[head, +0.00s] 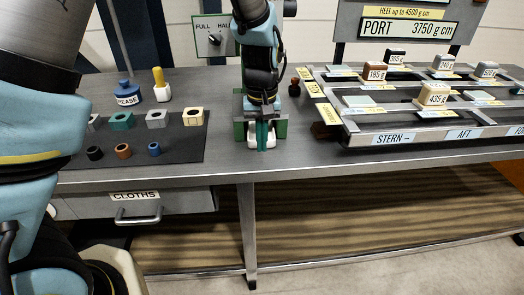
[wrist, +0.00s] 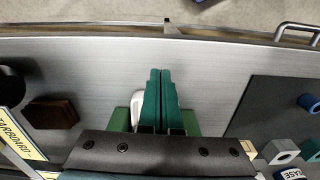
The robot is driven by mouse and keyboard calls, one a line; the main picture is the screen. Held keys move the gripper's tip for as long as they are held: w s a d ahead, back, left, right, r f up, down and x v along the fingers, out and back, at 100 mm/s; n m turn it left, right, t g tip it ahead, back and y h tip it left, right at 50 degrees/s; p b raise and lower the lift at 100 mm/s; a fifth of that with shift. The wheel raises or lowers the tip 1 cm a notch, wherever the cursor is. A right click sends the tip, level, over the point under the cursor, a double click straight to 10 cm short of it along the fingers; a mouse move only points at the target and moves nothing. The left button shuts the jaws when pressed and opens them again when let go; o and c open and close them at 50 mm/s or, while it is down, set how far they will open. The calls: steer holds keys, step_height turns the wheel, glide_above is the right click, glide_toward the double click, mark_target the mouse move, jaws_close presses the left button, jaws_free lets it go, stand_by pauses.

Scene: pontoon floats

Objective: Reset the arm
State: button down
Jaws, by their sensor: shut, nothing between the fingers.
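My arm reaches down over the grey workbench (head: 222,155), left of the pontoon rack. My gripper (head: 262,140) points down near the front of the bench top. Its two green fingers are together with nothing between them; they also show closed in the wrist view (wrist: 160,90). Green blocks show on both sides of the fingers, and a small white piece (wrist: 137,104) is close beside one finger. Whether the fingers touch it, I cannot tell.
Right is the rack (head: 358,130) with weight-labelled blocks. A dark brown block (wrist: 52,112) lies near it. Left, a dark mat (head: 185,148) holds several rings and bored blocks, with a blue grease pot (head: 128,95) behind. A cloths drawer (head: 140,208) is below.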

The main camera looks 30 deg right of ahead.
step_height(320, 180, up, 7)
steer(key=b, duration=0.1)
steer(key=shift+f, duration=0.2)
steer(key=w+a+n+t, duration=0.15)
steer(key=w+a, duration=0.35)
steer(key=a, duration=0.9)
steer(key=w+a+n+g, duration=0.15)
steer(key=w+a, duration=0.35)
steer(key=a, duration=0.9)
steer(key=s+a+n+t, duration=0.1)
steer(key=s+a+n, duration=0.1)
steer(key=a, duration=0.8)
steer(key=shift+s+f+t, duration=0.3)
steer(key=shift+f, duration=0.05)
